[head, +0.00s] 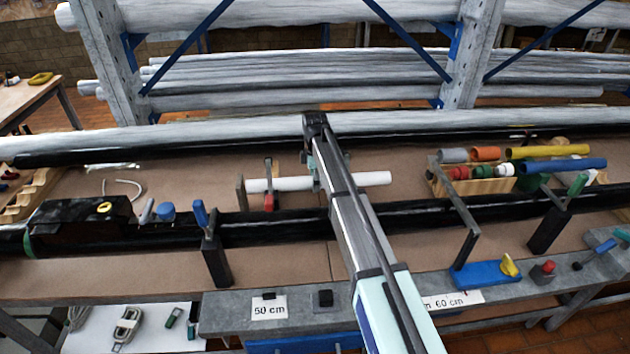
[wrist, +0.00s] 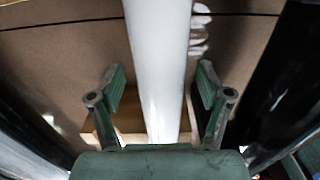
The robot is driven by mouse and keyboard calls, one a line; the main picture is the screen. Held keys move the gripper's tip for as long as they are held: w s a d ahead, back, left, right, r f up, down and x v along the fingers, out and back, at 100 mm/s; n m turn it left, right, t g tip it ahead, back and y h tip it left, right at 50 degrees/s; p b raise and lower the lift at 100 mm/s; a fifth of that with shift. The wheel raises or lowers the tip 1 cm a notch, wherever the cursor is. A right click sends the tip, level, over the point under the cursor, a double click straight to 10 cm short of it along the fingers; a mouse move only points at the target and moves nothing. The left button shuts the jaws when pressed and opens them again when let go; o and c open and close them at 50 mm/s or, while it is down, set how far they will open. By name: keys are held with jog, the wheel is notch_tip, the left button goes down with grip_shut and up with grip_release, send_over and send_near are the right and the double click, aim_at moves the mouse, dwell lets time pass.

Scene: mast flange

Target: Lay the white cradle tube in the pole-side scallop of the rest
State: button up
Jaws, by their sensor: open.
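The white tube (head: 365,179) lies roughly level across the middle of the bench in the head view, passing behind my arm. In the wrist view the white tube (wrist: 158,60) runs lengthwise between my fingers. My gripper (wrist: 162,88) is open, with one finger on each side of the tube and a gap on both sides. In the head view my gripper (head: 313,165) is over the tube's middle and partly hidden by my arm. A pale wooden piece (wrist: 100,128) shows below the tube near my fingers. I cannot tell whether it is the rest; no scallop on it is clear.
A long grey pole (head: 220,129) lies behind the tube and a black pole (head: 285,226) in front. A grey upright plate (head: 241,193) and a red-based clamp (head: 269,200) stand near its left end. A wooden rack (head: 480,186) with coloured tubes is at right.

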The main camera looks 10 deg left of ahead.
notch_tip(320, 180, up, 12)
dwell(0.5)
jog(key=shift+f, duration=0.1)
